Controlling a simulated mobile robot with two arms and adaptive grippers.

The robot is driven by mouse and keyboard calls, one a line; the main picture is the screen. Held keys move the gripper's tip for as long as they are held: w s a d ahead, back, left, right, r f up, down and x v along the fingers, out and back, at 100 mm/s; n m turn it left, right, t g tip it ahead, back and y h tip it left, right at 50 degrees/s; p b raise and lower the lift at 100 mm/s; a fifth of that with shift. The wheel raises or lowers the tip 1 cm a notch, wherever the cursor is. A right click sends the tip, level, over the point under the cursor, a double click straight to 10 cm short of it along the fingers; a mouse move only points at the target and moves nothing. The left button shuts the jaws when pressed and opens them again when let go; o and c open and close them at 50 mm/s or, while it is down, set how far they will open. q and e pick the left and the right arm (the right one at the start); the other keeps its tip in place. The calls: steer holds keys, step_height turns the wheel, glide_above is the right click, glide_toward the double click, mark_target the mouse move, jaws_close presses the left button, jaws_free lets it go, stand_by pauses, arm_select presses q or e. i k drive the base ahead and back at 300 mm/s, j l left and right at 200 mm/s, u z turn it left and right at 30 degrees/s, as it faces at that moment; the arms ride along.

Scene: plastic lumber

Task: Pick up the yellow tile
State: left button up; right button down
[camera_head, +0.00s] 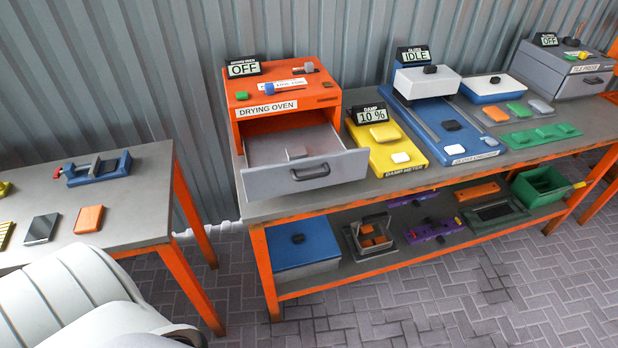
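A small yellow piece (4,188) lies at the far left of the left table, cut off by the picture edge. A yellow-and-black striped tile (5,234) lies nearer the front, also cut off. On the yellow damp meter (373,158), a raised yellow block (385,132) sits behind a small white tile (400,157). I cannot tell which yellow piece is the tile. A white, rounded part of my own body fills the lower left. Neither gripper can be made out.
The left table (137,215) also bears a dark tile (41,229), an orange tile (88,219) and a blue clamp (95,170). The orange drying oven (270,92) has its grey drawer (305,178) pulled out. A floor gap separates the left table from the long workbench (262,209).

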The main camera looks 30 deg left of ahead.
mark_target(385, 133)
steer(key=i+l+u, duration=0.15)
steer(key=u, duration=0.3)
steer(key=i+l+u, duration=0.15)
steer(key=u, duration=0.25)
steer(key=i+l+u, duration=0.1)
steer(key=l+u, duration=0.35)
steer(key=j, duration=0.1)
